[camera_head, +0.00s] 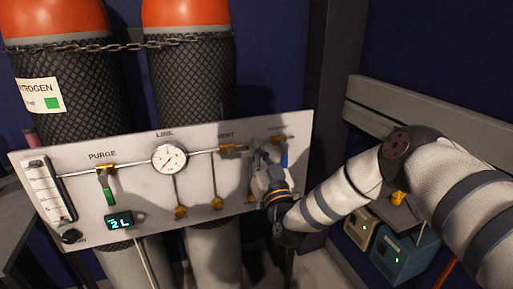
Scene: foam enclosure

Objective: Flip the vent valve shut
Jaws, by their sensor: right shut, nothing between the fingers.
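The white gas panel (85,206) stands in front of two cylinders. The brass vent valve (231,149) sits on the pipe under the "VENT" label, right of the round line gauge (169,158). I cannot make out its lever or which way it points; my gripper may cover it. My right gripper (260,154) is shut and empty, at the panel just right of the vent valve's body. Whether it touches the valve cannot be told. My left gripper is out of view.
The purge valve (104,168) has a green lever hanging down. A blue-handled valve (284,157) is close right of my gripper. A flow tube (48,187) and a small display (120,221) are at the panel's left. Teal and beige boxes (406,251) stand below my arm.

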